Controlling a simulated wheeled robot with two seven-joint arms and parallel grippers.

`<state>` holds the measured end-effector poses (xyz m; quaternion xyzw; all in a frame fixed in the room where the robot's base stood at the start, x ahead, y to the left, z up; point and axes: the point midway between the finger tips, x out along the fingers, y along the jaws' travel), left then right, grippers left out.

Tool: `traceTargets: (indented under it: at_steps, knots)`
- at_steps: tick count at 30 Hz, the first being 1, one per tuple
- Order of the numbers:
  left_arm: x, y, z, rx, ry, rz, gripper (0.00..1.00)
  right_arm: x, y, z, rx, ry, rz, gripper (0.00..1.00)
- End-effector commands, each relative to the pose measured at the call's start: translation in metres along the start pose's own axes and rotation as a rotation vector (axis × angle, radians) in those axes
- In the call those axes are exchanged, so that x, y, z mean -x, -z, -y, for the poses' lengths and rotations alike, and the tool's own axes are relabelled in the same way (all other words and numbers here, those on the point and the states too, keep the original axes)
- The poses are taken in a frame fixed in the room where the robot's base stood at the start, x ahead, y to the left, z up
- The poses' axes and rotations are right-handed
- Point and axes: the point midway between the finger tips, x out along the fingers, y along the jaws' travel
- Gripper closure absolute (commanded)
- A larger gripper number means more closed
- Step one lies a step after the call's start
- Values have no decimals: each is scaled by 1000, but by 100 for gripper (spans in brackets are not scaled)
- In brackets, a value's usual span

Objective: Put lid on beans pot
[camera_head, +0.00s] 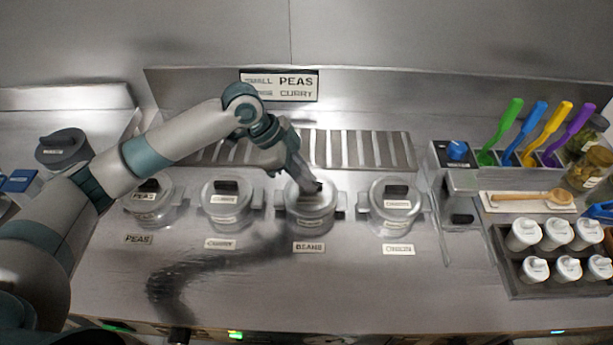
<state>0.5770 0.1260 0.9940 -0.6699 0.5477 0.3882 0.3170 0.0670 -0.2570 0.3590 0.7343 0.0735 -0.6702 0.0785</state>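The beans pot (308,222) is a steel pot with side handles in the row on the counter, behind the label reading BEANS (309,247). A round metal lid (297,204) shows at the top of this pot, looking roughly level; whether it is fully seated I cannot tell. My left gripper (311,187) reaches down from the upper left to the dark knob of this lid. Its fingers overlap the knob, and the grip itself is too small and dark to make out. My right gripper is not in view.
Lidded pots stand on both sides: the peas pot (148,208), another pot (226,212) close left, and one (391,215) close right. A slotted grate (365,150) lies behind. A rack of white-capped bottles (520,276) stands right. The front counter (350,295) is clear.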

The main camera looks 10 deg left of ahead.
Motion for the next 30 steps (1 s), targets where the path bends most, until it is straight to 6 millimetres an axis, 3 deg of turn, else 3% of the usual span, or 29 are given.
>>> traceTargets:
  at_steps: [21,22,24,30]
  knots:
    - [-3,-2,0,0,0,0,100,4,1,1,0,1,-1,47]
    - [-3,-2,0,0,0,0,85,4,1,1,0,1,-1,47]
    - [-3,-2,0,0,0,0,68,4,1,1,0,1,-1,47]
    - [-3,-2,0,0,0,0,65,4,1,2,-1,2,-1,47]
